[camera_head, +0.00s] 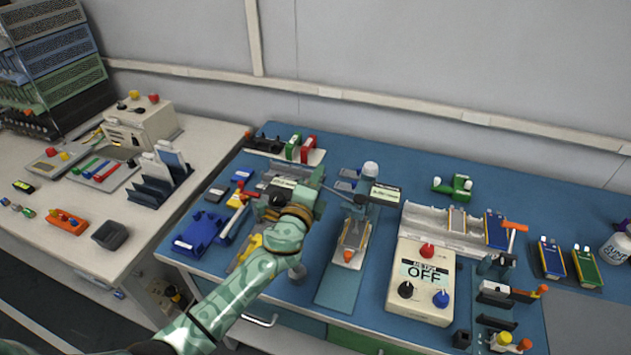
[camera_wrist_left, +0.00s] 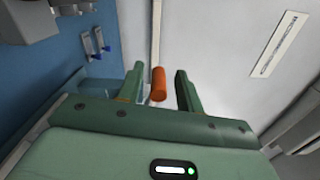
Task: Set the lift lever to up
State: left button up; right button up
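An orange cylindrical grip (camera_wrist_left: 158,84), which looks like a lever's end, stands between the two fingers of my left gripper (camera_wrist_left: 160,92) in the left wrist view. There is a gap to the finger on the right, and the fingers are apart. In the head view my left gripper (camera_head: 312,184) is over the blue bench, left of the central press-like station. An orange-tipped lever (camera_head: 348,256) shows at the front of that station. I cannot tell for certain which lever is the lift lever, as no label is readable. My right gripper is not in view.
A meter box reading OFF (camera_head: 425,280) stands right of the station. An orange T-handle (camera_head: 514,226) is farther right. A blue holder (camera_head: 198,230) and a red-tipped lever (camera_head: 240,198) lie left of my arm. A green-blue strip (camera_head: 340,288) in front is clear.

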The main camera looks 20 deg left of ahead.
pick_arm(q)
jog(key=shift+s, duration=0.1)
jog(key=s, duration=1.6)
jog(key=shift+a, duration=0.3)
